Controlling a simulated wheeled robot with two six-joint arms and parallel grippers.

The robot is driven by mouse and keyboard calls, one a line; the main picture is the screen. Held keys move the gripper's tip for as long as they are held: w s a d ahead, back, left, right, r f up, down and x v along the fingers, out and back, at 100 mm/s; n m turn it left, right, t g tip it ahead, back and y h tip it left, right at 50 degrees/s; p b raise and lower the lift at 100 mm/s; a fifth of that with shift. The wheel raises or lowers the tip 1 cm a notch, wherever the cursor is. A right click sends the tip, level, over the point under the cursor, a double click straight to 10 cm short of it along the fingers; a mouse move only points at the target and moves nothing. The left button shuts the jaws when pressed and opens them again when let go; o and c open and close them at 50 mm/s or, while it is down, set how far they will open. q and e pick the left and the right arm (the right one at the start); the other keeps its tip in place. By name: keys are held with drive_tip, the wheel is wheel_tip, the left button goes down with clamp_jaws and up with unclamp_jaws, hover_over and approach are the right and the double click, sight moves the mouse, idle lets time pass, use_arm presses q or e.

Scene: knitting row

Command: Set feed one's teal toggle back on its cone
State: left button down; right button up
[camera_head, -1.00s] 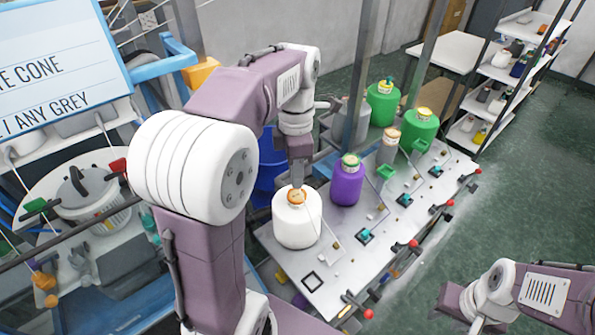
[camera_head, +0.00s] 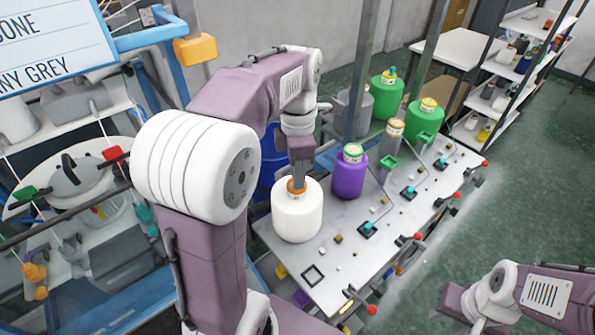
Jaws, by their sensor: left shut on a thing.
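My left gripper (camera_head: 299,176) points straight down at the top of the nearest cone, a white one (camera_head: 297,214) with an orange collar (camera_head: 297,187). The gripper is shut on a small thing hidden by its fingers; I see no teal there. The fingertips overlap the collar in the picture, and I cannot tell if they touch. Teal toggles show on the table's black squares: one near the purple cone (camera_head: 367,228), others farther along (camera_head: 408,192). A teal piece tops the far green cone (camera_head: 391,73). My right gripper is out of view.
A purple cone (camera_head: 349,174) stands behind the white one, with a grey cone and green cones beyond. Red-knobbed levers (camera_head: 371,309) line the table's front edge. A blue drum (camera_head: 270,158) is behind my left arm. The floor at right is open.

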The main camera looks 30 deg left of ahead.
use_arm(q)
drive_tip(key=shift+a, duration=0.1)
drive_tip(key=shift+s+f, duration=0.15)
drive_tip(key=shift+f, duration=0.15)
idle(0.7)
drive_tip(key=c, duration=1.1)
unclamp_jaws()
drive_tip(key=shift+c, duration=0.2)
drive_tip(key=shift+r, duration=0.2)
wheel_tip(320, 180, up, 9)
drive_tip(key=shift+f, duration=0.15)
